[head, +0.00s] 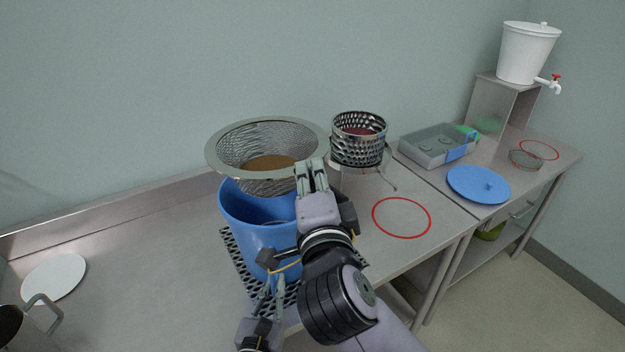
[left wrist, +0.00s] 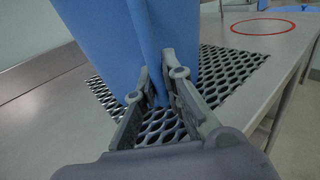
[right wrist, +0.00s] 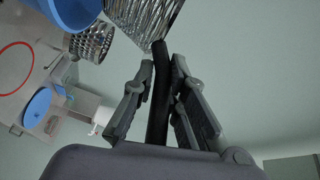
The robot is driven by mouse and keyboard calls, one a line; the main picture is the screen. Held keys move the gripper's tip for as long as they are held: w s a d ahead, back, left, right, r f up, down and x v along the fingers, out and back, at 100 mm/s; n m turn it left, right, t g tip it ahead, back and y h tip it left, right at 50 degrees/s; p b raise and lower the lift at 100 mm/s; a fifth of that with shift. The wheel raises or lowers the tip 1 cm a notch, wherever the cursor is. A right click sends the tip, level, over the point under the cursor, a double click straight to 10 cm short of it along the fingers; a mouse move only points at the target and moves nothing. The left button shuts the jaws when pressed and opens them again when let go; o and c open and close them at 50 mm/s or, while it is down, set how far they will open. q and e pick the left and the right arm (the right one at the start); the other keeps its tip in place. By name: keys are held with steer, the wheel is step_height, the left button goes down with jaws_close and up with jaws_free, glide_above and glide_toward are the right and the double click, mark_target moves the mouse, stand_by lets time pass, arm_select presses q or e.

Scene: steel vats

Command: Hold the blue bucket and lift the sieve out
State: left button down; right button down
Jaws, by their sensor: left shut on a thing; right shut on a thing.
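The blue bucket (head: 240,222) stands on a perforated mat (head: 236,252) on the steel table. The metal sieve (head: 228,150), with brown matter in its bottom, is over the bucket's mouth, raised and tilted, its rim clear of the bucket rim. My right gripper (head: 311,170) is shut on the sieve's dark handle (right wrist: 159,95), seen between its fingers in the right wrist view. My left gripper (head: 270,290) is low at the bucket's front. In the left wrist view it is shut on a vertical blue edge of the bucket (left wrist: 152,60).
A perforated metal basket (head: 358,140) stands on a stand behind right. A red ring (head: 401,217) marks bare table. Farther right are a clear box (head: 437,146), a blue lid (head: 478,185) and a white tapped bucket (head: 527,55). A white disc (head: 54,277) lies at left.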

arm_select(q)
steer(key=c, duration=1.6)
jaws_free()
